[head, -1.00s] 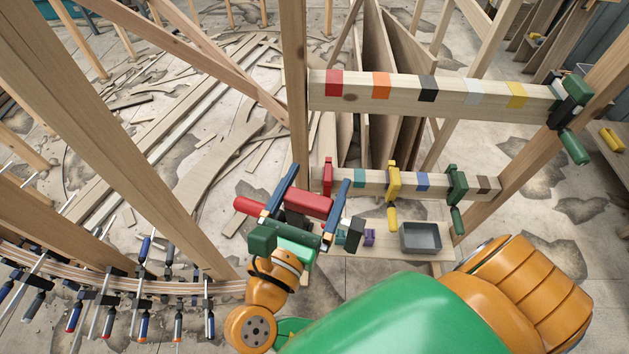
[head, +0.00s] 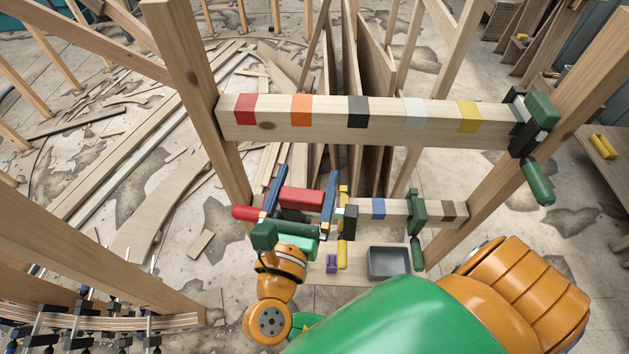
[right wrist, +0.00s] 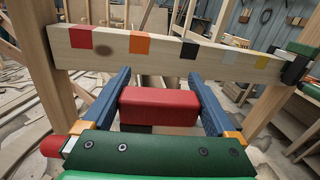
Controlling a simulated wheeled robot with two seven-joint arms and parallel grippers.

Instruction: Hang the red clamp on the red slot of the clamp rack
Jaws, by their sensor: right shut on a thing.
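My right gripper (head: 307,181) has two blue fingers and is shut on the red clamp (head: 300,197). The clamp's red body lies between the fingers, and a red handle sticks out to the left. In the right wrist view the red clamp (right wrist: 160,106) also sits between the fingers. The clamp rack (head: 330,120) has a wooden upper rail with coloured slots. The red slot (head: 245,108) is at its left end, above and left of the gripper, and shows in the right wrist view too (right wrist: 80,38). The clamp is apart from the slot. My left gripper is out of view.
A green clamp (head: 538,175) hangs at the upper rail's right end. The lower rail holds a yellow clamp (head: 343,250) and a green clamp (head: 418,210). A grey tray (head: 388,262) stands below. Wooden posts flank the rails. The other upper slots look empty.

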